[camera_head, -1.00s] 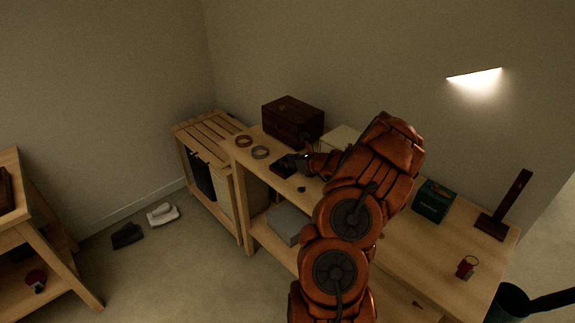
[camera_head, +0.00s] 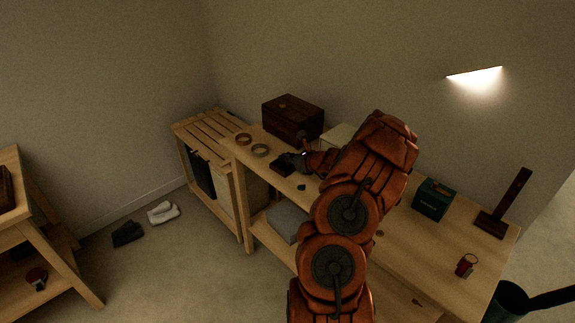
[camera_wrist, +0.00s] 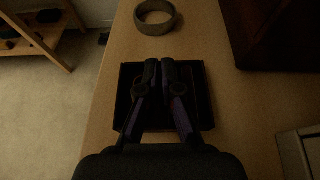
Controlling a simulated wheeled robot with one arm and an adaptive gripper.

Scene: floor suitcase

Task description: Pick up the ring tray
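The ring tray (camera_wrist: 206,112) is a dark, shallow square tray on the wooden bench top. In the wrist view it lies directly beneath my fingers; in the head view the tray (camera_head: 281,169) is small and partly hidden by my gripper (camera_head: 297,160). My gripper (camera_wrist: 160,66) points down over the tray's middle, with its two fingertips side by side and almost touching near the tray's far edge. No clear object shows between the fingertips. Whether they touch the tray is hard to tell. The fingers hide the middle of the tray.
A dark wooden box (camera_head: 293,120) stands behind. A pale box (camera_wrist: 296,150) is at the right. The bench's left edge runs close to the tray.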

